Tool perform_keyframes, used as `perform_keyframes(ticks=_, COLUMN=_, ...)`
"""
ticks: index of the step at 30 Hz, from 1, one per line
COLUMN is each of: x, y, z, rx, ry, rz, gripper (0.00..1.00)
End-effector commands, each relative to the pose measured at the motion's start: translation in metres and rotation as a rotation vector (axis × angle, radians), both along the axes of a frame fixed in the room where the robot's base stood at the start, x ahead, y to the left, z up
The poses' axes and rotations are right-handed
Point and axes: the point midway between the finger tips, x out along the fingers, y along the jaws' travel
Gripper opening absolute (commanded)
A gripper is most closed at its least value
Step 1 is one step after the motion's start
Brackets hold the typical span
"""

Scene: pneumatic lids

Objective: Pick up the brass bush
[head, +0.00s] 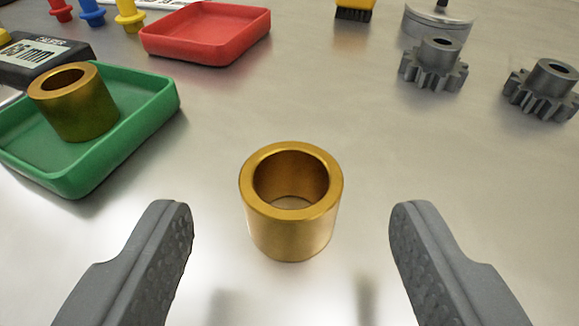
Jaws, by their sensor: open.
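A brass bush (291,234) stands upright on the grey metal surface in the middle of the head view, its open bore facing up. A second brass bush (76,112) stands inside the green tray (84,182) at the left. My gripper (291,228) is open, with one grey finger on the left and one on the right. The middle bush shows between the fingertips and slightly beyond them, with a gap on each side. Nothing is held.
A red tray (205,38) lies empty at the back. Two dark gears (434,65) (544,90) stand at the right. Coloured pegs (92,13) and a yellow brush (354,9) are at the back. The surface around the middle bush is clear.

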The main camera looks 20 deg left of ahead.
Motion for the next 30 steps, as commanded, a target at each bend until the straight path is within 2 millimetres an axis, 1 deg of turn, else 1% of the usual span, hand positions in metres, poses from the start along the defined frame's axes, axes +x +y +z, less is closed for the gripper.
perform_keyframes(ticks=1, x=0.007, y=0.004, z=-0.006, rx=-0.001, ry=-0.001, rz=0.003, gripper=0.59)
perform_keyframes(ticks=6, x=0.026, y=0.011, z=-0.01, rx=0.0, ry=-0.003, rz=0.002, gripper=0.59)
perform_keyframes(ticks=9, x=0.029, y=0.013, z=-0.012, rx=0.001, ry=-0.001, rz=0.001, gripper=0.59)
perform_keyframes(ticks=14, x=0.029, y=0.013, z=-0.011, rx=0.0, ry=-0.001, rz=0.0, gripper=0.59)
perform_keyframes(ticks=17, x=0.029, y=0.013, z=-0.011, rx=0.0, ry=-0.001, rz=0.0, gripper=0.34)
perform_keyframes(ticks=18, x=0.029, y=0.013, z=-0.011, rx=0.0, ry=-0.001, rz=0.0, gripper=0.23)
perform_keyframes(ticks=20, x=0.029, y=0.013, z=-0.011, rx=0.0, ry=-0.001, rz=0.0, gripper=0.06)
perform_keyframes(ticks=30, x=0.029, y=0.013, z=-0.009, rx=0.0, ry=-0.002, rz=0.0, gripper=0.06)
